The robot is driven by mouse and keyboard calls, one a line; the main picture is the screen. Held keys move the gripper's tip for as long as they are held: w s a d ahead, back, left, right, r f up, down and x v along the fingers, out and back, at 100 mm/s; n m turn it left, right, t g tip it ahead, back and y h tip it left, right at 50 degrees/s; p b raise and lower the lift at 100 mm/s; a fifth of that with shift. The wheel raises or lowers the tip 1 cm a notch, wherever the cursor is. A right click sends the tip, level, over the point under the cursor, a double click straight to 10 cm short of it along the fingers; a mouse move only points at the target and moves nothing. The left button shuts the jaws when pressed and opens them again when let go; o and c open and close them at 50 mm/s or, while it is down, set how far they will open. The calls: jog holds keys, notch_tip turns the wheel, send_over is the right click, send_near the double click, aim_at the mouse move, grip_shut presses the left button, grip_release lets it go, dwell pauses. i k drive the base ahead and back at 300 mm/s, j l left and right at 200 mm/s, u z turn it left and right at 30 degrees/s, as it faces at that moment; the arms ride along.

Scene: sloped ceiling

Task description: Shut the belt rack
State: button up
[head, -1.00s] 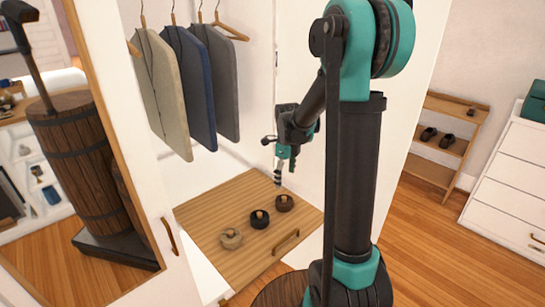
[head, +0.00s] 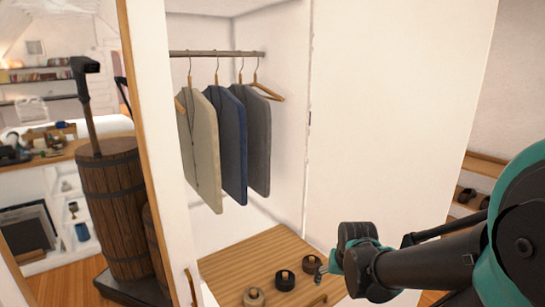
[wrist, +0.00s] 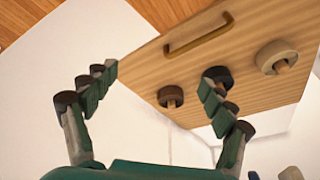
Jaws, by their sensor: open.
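The belt rack (head: 240,255) is a wooden pull-out board inside the open wardrobe, with three rolled belts on it: tan (head: 254,297), black (head: 284,281) and brown (head: 311,264). It stands pulled out. Its brass-coloured bar handle (wrist: 197,32) is on the front part of the board; in the head view it is partly cut off at the bottom edge. My gripper (wrist: 163,78) is open and empty, its two green fingers spread near the rack's edge and apart from the handle. In the head view my arm reaches in from the right and my gripper is by the rack's right side.
Jackets (head: 225,145) hang on a rail above the rack. A white wardrobe panel (head: 400,120) stands to the right. A shoe shelf (head: 480,165) is far right.

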aim_at(254, 260)
jog(key=k+j+z, duration=0.3)
jog(key=k+j, duration=0.15)
jog(key=j, duration=0.15)
jog(key=k+j+z, duration=0.3)
jog(key=k+j, duration=0.15)
